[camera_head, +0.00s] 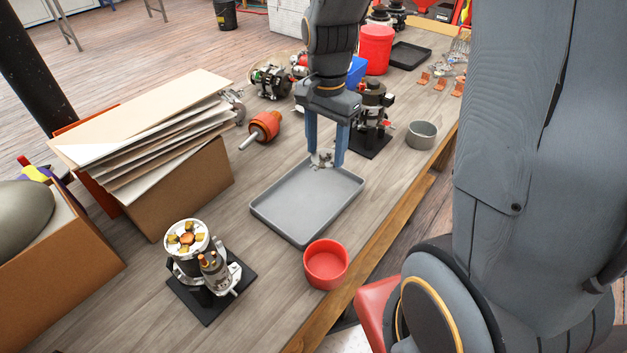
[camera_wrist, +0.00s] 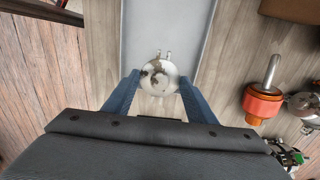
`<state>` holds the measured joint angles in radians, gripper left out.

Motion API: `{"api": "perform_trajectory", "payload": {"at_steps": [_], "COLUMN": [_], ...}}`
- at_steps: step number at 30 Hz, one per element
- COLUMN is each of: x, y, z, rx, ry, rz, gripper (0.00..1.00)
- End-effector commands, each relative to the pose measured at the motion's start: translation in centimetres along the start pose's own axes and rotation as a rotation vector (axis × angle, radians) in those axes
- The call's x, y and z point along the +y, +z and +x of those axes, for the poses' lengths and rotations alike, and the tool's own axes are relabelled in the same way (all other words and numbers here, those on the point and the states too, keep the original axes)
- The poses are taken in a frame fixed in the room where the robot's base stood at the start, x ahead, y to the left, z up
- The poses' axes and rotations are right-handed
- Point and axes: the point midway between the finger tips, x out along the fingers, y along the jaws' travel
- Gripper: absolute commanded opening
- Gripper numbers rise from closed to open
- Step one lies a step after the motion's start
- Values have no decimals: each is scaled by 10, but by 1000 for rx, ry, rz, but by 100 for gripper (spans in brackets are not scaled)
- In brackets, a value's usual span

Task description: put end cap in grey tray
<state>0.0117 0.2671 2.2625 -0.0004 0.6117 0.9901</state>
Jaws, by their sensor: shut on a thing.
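My gripper (camera_head: 327,160) points down over the far end of the grey tray (camera_head: 290,222). Its two blue fingers are shut on the end cap (camera_head: 321,159), a small silvery metal piece. In the wrist view the round end cap (camera_wrist: 159,76) sits between the fingertips, with the grey tray (camera_wrist: 140,30) behind it. The cap is at the tray's far edge; whether it touches the tray I cannot tell. The rest of the tray is empty.
A red bowl (camera_head: 326,264) stands by the tray's near right corner. A motor assembly on a black base (camera_head: 203,290) is at the near left. An orange rotor (camera_head: 263,128) lies left of my gripper. A grey bowl (camera_head: 422,134) stands at the right. A cardboard box (camera_head: 190,185) holds panels.

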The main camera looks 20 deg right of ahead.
Motion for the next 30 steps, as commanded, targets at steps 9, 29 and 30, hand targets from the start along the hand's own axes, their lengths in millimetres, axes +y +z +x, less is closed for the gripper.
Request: {"api": "perform_trajectory", "payload": {"at_steps": [9,29,30], "x": [0,0,0], "y": [1,1,1], "z": [41,83,84], "rx": [-1,0,0], "ry": [2,0,0], "rz": [-2,-3,-3], "gripper": [27,27,27]}}
